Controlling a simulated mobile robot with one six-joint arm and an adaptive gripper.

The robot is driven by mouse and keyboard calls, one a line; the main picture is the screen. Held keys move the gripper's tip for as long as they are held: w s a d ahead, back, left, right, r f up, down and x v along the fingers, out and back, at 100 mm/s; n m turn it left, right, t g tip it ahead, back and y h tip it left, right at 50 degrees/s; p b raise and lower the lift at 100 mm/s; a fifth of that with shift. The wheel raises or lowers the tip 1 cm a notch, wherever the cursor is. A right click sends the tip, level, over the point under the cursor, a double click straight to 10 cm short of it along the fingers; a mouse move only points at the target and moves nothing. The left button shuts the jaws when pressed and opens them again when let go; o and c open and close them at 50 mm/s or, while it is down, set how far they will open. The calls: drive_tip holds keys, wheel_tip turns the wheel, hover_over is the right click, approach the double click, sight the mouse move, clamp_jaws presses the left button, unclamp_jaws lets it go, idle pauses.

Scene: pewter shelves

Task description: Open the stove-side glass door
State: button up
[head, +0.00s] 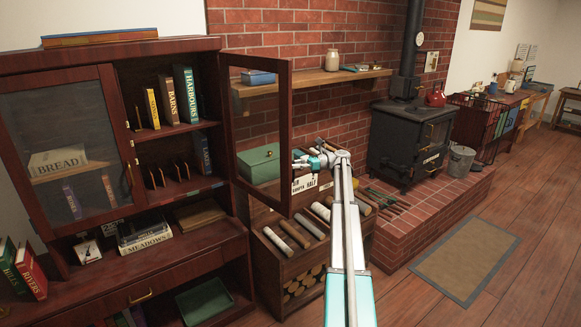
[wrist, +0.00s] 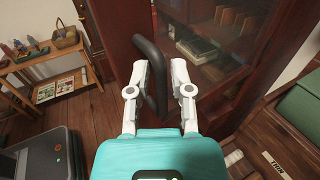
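The stove-side glass door (head: 286,130) is the right door of the dark red cabinet (head: 110,52). It stands swung well out, and the shelves behind it are exposed. In the wrist view its wooden frame (wrist: 118,30) and a dark curved handle (wrist: 152,62) show. My gripper (head: 318,160) is beside the door's free edge in the head view. In the wrist view my gripper (wrist: 160,75) has its two fingers apart with the handle between them, nearer the left finger. A gap shows at the right finger. Any contact at the left finger is unclear.
The left glass door (head: 65,150) is closed. A green box (head: 258,164) shows through the open door's frame. A wooden log bin (head: 275,262) stands below it. The black stove (head: 408,145) sits on a brick hearth (head: 425,215).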

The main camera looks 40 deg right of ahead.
drive_tip(key=shift+o, duration=0.8)
drive_tip(key=shift+w+a, duration=0.1)
drive_tip(key=shift+w, duration=0.15)
drive_tip(key=shift+a, duration=0.1)
drive_tip(key=v, duration=1.2)
